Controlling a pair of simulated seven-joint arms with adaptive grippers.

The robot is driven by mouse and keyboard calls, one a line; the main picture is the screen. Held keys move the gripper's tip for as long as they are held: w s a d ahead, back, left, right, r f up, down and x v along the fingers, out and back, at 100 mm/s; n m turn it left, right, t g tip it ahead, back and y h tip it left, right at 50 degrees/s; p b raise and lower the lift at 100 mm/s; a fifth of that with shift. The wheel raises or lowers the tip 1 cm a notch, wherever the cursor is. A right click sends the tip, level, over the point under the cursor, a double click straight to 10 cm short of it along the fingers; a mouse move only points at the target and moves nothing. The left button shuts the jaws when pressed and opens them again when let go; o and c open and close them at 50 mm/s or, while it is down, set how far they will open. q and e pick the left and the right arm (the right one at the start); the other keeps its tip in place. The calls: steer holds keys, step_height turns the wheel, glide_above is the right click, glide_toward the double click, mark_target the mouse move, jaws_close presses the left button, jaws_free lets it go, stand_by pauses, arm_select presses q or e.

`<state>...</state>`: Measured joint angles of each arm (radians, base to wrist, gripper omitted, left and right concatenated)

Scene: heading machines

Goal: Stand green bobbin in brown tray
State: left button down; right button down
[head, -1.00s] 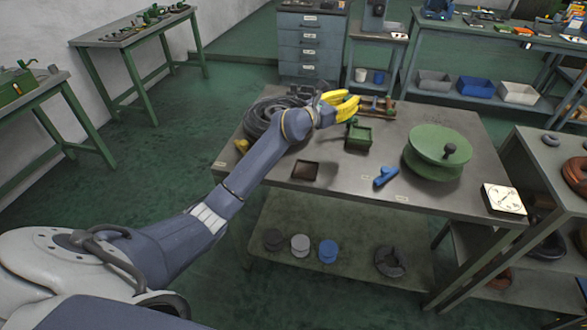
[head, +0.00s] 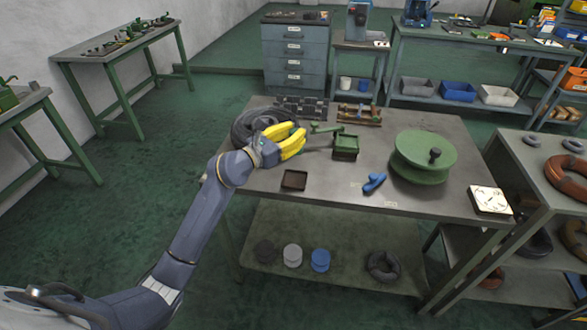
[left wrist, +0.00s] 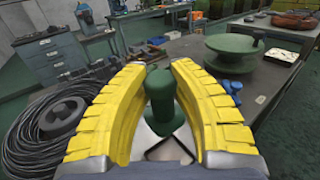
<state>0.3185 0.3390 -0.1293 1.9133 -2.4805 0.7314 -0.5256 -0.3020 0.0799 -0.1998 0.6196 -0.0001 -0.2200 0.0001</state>
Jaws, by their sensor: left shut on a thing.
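My left gripper (head: 297,143) has yellow fingers and is shut on the green bobbin (left wrist: 159,98). In the left wrist view the bobbin stands roughly upright between the fingers; in the head view the fingers mostly hide it. The brown tray (head: 294,187) is a small, dark, square shallow tray on the workbench. It lies nearer the bench's front edge than the gripper, which is above the bench and behind the tray. Part of the tray shows below the bobbin in the left wrist view (left wrist: 170,150). My right gripper is not in view.
A black cable coil (head: 242,128) lies at the bench's left. The bench top around the tray is clear.

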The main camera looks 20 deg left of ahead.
arm_select(q)
step_height(320, 180, down, 13)
steer(key=shift+f, duration=0.1)
stand_by(0.6)
steer(key=c, duration=1.2)
jaws_free()
steer(key=shift+f, duration=0.1)
